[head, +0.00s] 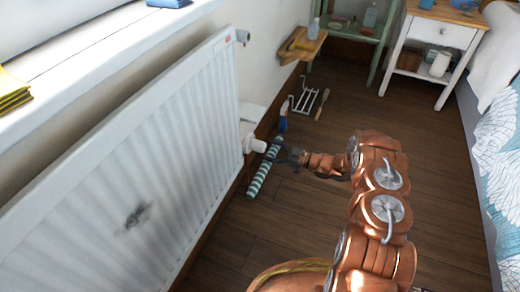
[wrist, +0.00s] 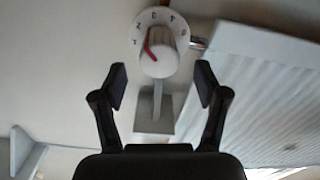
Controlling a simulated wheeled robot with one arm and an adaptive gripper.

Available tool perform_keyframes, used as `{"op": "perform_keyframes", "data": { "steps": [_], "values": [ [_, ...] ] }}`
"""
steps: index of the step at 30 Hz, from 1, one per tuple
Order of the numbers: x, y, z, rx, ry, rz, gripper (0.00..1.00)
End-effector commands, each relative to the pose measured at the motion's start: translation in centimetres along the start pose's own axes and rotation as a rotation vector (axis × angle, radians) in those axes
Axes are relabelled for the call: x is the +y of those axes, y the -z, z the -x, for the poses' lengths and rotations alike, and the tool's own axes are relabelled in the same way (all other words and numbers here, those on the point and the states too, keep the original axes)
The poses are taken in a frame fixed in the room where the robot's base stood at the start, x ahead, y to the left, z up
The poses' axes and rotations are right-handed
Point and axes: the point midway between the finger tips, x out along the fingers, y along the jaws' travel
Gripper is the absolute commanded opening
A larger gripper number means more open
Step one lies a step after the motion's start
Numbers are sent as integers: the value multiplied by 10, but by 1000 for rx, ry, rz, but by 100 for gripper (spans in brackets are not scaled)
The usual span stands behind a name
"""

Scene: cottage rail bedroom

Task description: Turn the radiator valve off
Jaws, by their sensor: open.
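My gripper (head: 284,153) is just right of the valve in the head view. In the wrist view my gripper (wrist: 161,82) is open and empty, its fingers apart on either side, below the knob. The radiator's panel (wrist: 265,95) is at right.
A teal-striped roll (head: 264,170) lies on the floor below the valve. A wire rack (head: 308,98) and a brush (head: 322,104) lie behind it. A wooden wall shelf (head: 302,46), a white nightstand (head: 440,35) and a bed (head: 500,150) stand around.

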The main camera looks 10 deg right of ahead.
Motion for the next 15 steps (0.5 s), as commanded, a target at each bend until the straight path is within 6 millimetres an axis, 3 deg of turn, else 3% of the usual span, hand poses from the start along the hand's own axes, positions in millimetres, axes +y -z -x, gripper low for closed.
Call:
{"op": "perform_keyframes", "data": {
  "steps": [7, 15],
  "values": [
    [-1, -2, -37, -1, 3, 2, 73],
    [0, -1, -54, -3, -1, 1, 73]
  ]
}}
